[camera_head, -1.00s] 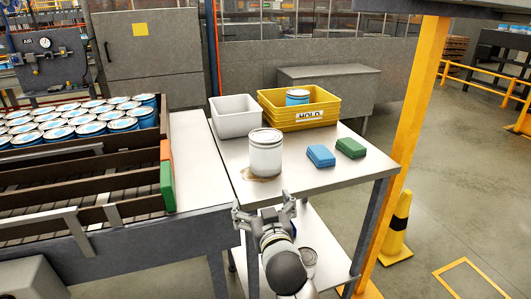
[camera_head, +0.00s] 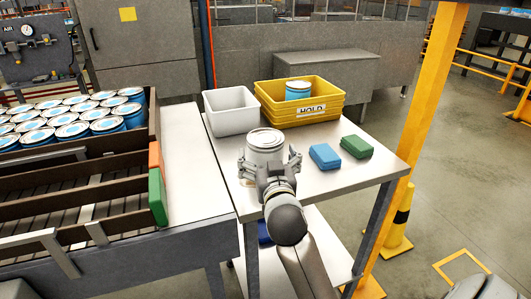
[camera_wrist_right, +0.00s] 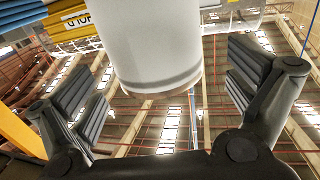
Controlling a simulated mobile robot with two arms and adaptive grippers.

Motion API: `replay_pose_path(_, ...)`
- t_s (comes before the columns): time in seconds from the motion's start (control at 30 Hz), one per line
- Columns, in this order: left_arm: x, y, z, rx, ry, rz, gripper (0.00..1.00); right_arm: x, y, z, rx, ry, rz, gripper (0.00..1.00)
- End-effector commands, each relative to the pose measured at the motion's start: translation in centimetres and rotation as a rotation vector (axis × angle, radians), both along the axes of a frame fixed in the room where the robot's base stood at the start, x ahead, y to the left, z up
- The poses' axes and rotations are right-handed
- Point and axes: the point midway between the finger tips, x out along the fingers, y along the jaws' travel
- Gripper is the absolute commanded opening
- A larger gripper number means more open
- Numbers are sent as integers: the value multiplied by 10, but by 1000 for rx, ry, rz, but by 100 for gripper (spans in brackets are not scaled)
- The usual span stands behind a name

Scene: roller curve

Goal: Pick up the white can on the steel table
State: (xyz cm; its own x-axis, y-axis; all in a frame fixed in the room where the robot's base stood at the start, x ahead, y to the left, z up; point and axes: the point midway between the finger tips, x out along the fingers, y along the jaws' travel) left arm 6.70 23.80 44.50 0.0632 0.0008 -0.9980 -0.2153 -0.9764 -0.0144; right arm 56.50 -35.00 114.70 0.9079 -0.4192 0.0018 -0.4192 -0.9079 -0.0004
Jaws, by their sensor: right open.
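The white can (camera_head: 265,145) stands upright on the steel table (camera_head: 340,187), near its front left part. My right gripper (camera_head: 270,163) is open, with one finger on each side of the can in the head view. In the right wrist view the can (camera_wrist_right: 152,45) fills the upper middle between the two open fingers (camera_wrist_right: 165,95). Gaps show between the can and both fingers there. The can's lower front is hidden behind the gripper in the head view. My left gripper is not in view.
A white bin (camera_head: 231,112) and a yellow HOLD bin (camera_head: 309,108) with a blue can (camera_head: 298,90) stand behind. Blue (camera_head: 324,156) and green (camera_head: 357,147) blocks lie right of the can. A roller conveyor (camera_head: 60,200) with several blue cans is at left. A yellow post (camera_head: 420,110) stands at right.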

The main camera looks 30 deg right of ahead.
Motion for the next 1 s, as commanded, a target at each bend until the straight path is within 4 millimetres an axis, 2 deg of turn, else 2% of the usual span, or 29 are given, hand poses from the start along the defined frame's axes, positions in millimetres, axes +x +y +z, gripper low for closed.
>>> replay_pose_path(0.17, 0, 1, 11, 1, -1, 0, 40, 13, -8, 8, -3, 0, 0, 100)
replay_pose_path(0.3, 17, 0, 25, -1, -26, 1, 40, 31, -20, 15, -3, 1, 0, 100)
replay_pose_path(0.43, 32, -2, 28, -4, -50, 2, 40, 43, -25, 11, -1, 2, 0, 100)
replay_pose_path(0.73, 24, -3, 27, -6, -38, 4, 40, 48, -26, 9, 0, 1, 1, 100)
replay_pose_path(0.77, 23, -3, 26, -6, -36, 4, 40, 48, -26, 9, 0, 1, 1, 99)
replay_pose_path(1.0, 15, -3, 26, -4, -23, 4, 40, 48, -26, 9, 0, 1, 1, 68)
